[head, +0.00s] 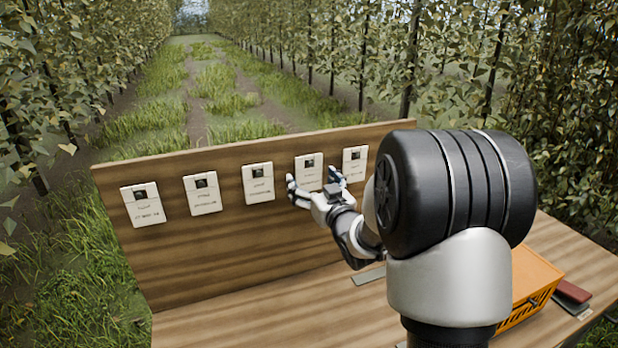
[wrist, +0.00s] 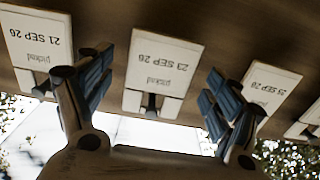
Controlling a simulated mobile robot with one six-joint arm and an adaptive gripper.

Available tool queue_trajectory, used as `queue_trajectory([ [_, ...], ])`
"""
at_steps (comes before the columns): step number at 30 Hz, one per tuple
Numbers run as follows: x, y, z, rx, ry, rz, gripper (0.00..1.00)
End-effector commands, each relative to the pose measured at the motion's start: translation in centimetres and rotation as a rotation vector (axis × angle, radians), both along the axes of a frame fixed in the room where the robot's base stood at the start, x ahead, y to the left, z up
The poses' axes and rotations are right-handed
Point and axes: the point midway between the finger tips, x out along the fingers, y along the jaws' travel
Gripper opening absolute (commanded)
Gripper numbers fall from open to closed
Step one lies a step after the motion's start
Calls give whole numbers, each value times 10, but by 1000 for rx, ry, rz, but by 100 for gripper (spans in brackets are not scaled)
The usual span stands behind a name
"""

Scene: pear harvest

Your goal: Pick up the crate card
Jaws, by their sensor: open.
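Several white cards hang in a row on an upright wooden board (head: 225,250). Each has a dark fitting at its top and small print. My gripper (head: 315,182) is open and empty in front of the fourth card from the left (head: 309,166), partly overlapping it. In the wrist view the cards appear upside down. A card reading "picked 23 SEP 26" (wrist: 163,66) shows between the spread fingers of my gripper (wrist: 157,72), apart from both. A "21 SEP 26" card (wrist: 38,42) is at left and a "25 SEP 26" card (wrist: 270,90) at right, partly behind fingers.
An orange crate (head: 533,285) stands on the wooden bench at right, partly hidden by my arm. A dark red flat item (head: 572,291) lies beside it. A grey strip (head: 369,276) lies on the bench. Neighbouring cards hang close on both sides. Tree rows and grass lie beyond.

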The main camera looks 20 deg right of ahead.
Motion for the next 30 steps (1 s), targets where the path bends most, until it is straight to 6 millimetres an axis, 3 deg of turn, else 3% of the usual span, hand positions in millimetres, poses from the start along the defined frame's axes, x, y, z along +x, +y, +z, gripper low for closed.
queue_trajectory([
  [5, 20, 0, -1, 1, 1, 0, 83],
  [12, 22, 0, 0, 1, 1, 0, 83],
  [30, 21, 0, 0, 1, 1, 0, 44],
])
